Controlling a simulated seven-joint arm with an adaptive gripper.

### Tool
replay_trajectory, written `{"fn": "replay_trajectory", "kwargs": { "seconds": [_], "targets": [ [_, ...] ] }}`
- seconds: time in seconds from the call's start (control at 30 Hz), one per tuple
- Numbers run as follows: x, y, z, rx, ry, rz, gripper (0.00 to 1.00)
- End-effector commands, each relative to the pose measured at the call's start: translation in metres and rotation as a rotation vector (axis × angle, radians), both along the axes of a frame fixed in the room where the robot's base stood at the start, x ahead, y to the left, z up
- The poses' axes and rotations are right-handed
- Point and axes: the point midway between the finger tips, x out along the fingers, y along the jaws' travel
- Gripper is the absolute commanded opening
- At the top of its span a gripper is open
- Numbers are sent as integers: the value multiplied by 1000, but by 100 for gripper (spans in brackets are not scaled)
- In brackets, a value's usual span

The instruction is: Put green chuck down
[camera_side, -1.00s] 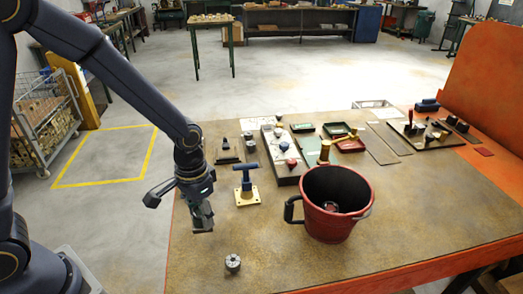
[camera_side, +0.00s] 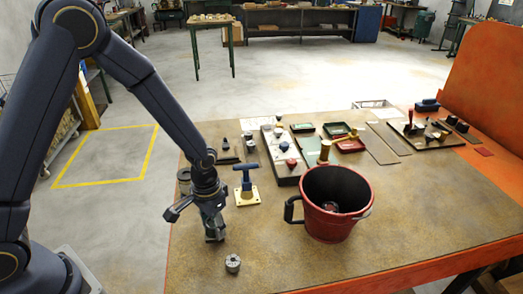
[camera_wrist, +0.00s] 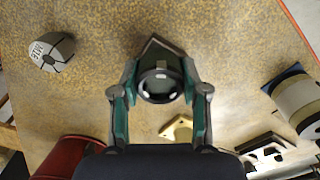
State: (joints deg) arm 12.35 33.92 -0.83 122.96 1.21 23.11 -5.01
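My gripper (camera_side: 214,238) is low over the near left part of the table. In the wrist view its two teal-lined fingers (camera_wrist: 160,100) press on both sides of a dark grey-green piece (camera_wrist: 158,58), which looks like the green chuck. The piece has a round, ringed face and a pointed far side. In the side view it is mostly hidden by the fingers, and I cannot tell whether it touches the table. A grey, slotted chuck (camera_side: 233,263) stands on the table just right of and nearer than my gripper. It also shows at upper left in the wrist view (camera_wrist: 50,50).
A red bucket (camera_side: 335,222) with a dark handle stands to the right. A blue T-handled tool on a yellow base (camera_side: 247,193) stands behind my gripper. Trays and blocks (camera_side: 285,155) fill the table's back. Bare tabletop (camera_side: 195,270) lies around the grey chuck.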

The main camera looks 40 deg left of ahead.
Motion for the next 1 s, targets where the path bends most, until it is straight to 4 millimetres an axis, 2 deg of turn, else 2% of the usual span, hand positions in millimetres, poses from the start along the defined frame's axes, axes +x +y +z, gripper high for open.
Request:
{"fn": "replay_trajectory", "kwargs": {
  "seconds": [0.03, 0.2, 0.57, 0.67, 1.0],
  "targets": [
    [0, 0, 0, 0, 0, 0, 52],
    [0, 0, 0, 0, 0, 0, 69],
    [0, 0, 6, 0, -2, 0, 69],
    [1, 0, 19, -1, -5, 0, 69],
    [1, 0, 94, -1, -6, 1, 69]
  ]
}}
